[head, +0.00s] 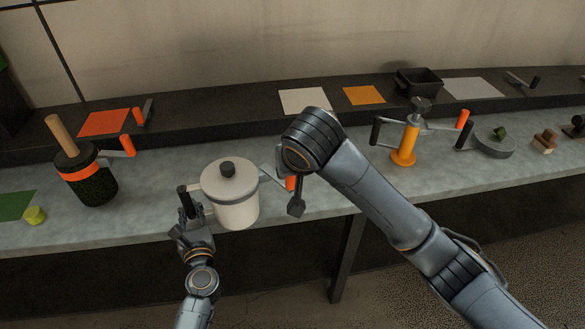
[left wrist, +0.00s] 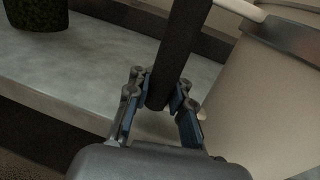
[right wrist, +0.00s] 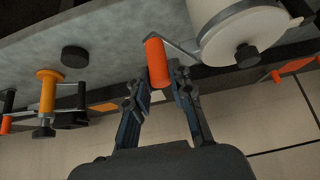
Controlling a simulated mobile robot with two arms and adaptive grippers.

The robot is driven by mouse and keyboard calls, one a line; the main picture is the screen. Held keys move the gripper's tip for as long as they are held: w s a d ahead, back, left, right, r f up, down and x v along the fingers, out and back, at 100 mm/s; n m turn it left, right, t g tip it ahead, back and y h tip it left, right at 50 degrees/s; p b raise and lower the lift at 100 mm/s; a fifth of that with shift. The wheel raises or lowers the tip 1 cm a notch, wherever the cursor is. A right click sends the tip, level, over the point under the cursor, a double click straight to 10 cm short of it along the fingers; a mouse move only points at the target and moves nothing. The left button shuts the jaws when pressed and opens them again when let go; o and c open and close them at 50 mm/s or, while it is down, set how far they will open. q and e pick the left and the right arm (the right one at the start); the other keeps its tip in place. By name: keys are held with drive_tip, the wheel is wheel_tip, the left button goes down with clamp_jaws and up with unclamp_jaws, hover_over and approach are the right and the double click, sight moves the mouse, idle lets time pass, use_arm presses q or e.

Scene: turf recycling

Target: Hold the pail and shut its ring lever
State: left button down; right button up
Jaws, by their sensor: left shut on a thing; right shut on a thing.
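The cream pail (head: 237,212) stands on the grey bench with its lid (head: 230,182) and black knob on top. My left gripper (left wrist: 160,92) is shut on the pail's black upright side handle (left wrist: 184,42), left of the pail in the head view. The ring lever sticks out from the pail's other side as a thin metal arm (right wrist: 184,48) ending in an orange grip (right wrist: 156,60). My right gripper (right wrist: 160,86) is shut on that orange grip. In the head view my right wrist hides most of the lever; a bit of the orange grip (head: 291,183) shows.
A black bin (head: 418,82) sits on the back shelf. The bench's front edge is close.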

drive_tip(key=shift+s+a+m+h, duration=0.5)
drive_tip(key=shift+s+a+m, duration=0.35)
drive_tip(key=shift+a, duration=0.2)
drive_tip(key=shift+s+a+m+h, duration=0.2)
drive_tip(key=shift+a+m, duration=0.15)
drive_tip(key=shift+a, duration=0.1)
drive_tip(key=shift+s+a+m+h, duration=0.2)
drive_tip(key=shift+a+m, duration=0.1)
drive_tip(key=shift+a, duration=0.15)
drive_tip(key=o, duration=1.2)
drive_tip(key=shift+c, duration=0.2)
drive_tip(key=shift+r, duration=0.15)
